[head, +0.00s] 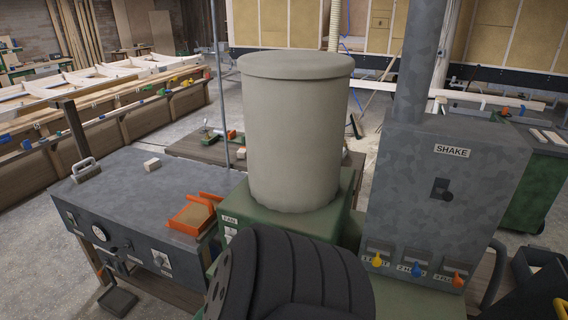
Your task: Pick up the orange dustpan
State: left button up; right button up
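An orange, low-walled, open pan (185,228), which looks like the dustpan, sits at the right end of the grey machine top (125,190). A flat tan-brown surface shows inside its raised orange edges. It is close to the green base of the large beige drum. I cannot make out a handle on it. Neither of my grippers is in view, so nothing shows near the pan.
The beige drum (293,130) stands on a green box right of the pan. A black ribbed rounded shape (290,280) fills the lower middle. A grey "SHAKE" cabinet (440,205) stands right. A small pale block (152,163) and a grey handled piece (86,170) are left on the machine top.

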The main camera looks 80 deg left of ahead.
aim_at(193, 218)
jog(key=u, duration=3.4)
jog(key=j+z, duration=0.1)
jog(key=z, duration=0.85)
jog(key=j+z, duration=0.1)
jog(key=z, duration=0.35)
jog(key=k+z, duration=0.1)
jog(key=z, duration=0.85)
jog(key=k+z, duration=0.1)
jog(key=z, duration=0.35)
jog(key=u, duration=2.65)
